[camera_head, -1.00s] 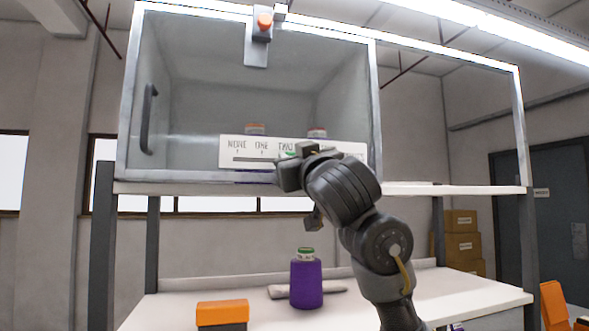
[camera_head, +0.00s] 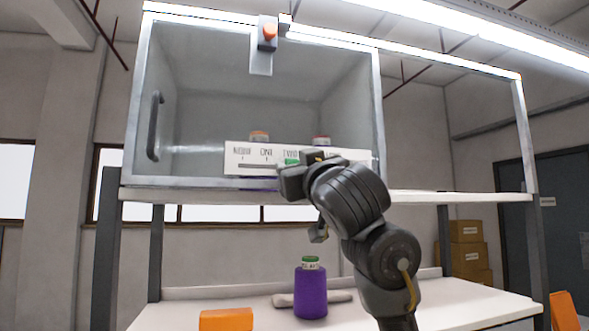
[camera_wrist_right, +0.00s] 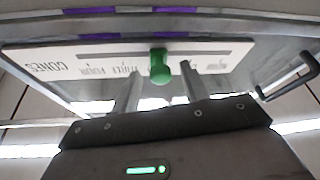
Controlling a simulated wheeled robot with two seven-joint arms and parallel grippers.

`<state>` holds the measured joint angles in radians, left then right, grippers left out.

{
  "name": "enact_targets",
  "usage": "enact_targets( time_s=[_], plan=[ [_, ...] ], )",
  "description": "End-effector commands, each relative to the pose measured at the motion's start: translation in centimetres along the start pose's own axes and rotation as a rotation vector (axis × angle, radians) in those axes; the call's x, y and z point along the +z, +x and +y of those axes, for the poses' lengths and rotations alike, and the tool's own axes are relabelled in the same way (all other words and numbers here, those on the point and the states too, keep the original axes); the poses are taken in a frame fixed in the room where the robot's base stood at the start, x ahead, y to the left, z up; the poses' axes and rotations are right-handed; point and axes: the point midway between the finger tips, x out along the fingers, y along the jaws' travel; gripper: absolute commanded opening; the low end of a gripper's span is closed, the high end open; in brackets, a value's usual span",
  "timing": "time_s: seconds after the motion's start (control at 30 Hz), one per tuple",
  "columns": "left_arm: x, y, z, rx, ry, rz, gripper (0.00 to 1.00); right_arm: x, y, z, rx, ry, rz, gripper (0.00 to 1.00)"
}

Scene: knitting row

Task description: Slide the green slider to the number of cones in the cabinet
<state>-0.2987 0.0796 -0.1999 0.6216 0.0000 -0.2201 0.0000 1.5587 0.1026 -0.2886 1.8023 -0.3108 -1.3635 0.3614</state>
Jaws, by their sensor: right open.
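The green slider (camera_head: 291,162) sits on a white panel (camera_head: 232,160) at the cabinet front, close to the word TWO. In the right wrist view its green knob (camera_wrist_right: 159,66) stands out from the slot, just beyond and between my fingertips. My right gripper (camera_head: 300,169) is open at the panel, its two fingers apart; it also shows in the wrist view (camera_wrist_right: 158,86). It hides the panel's labels right of TWO in the head view. Two cone tops show behind the panel inside the cabinet, one orange (camera_head: 259,136) and one red (camera_head: 321,140). My left gripper is out of view.
The glass-fronted cabinet (camera_head: 378,110) has a dark handle (camera_head: 155,126) at left and a grey bracket with an orange button (camera_head: 268,33) on top. A purple cone (camera_head: 311,294) and an orange object (camera_head: 226,320) are at the lower table (camera_head: 455,300).

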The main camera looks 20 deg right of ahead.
Motion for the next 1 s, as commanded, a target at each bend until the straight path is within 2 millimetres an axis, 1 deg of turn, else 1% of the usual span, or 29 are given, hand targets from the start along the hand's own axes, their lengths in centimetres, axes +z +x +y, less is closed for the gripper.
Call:
enact_targets(
  time_s=[0.03, 0.2, 0.3, 0.43, 0.6, 1.0],
  plan=[
    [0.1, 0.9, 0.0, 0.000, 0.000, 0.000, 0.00, 0.4, -1.2, -0.2, -0.002, 0.004, 0.004, 0.45],
    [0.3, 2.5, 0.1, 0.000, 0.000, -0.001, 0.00, 0.3, -4.7, -0.4, -0.003, 0.005, 0.006, 0.45],
    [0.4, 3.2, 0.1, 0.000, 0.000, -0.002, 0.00, 0.4, -6.5, -0.3, -0.002, 0.003, 0.004, 0.45],
    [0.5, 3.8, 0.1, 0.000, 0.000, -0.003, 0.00, 0.2, -8.1, -0.2, 0.000, 0.002, 0.003, 0.45],
    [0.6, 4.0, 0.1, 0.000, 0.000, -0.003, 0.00, 0.1, -9.0, -0.2, 0.000, 0.000, 0.001, 0.45],
    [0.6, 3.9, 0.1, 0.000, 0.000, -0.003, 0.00, 0.0, -9.0, -0.1, 0.000, -0.001, 0.000, 0.45]
  ],
)
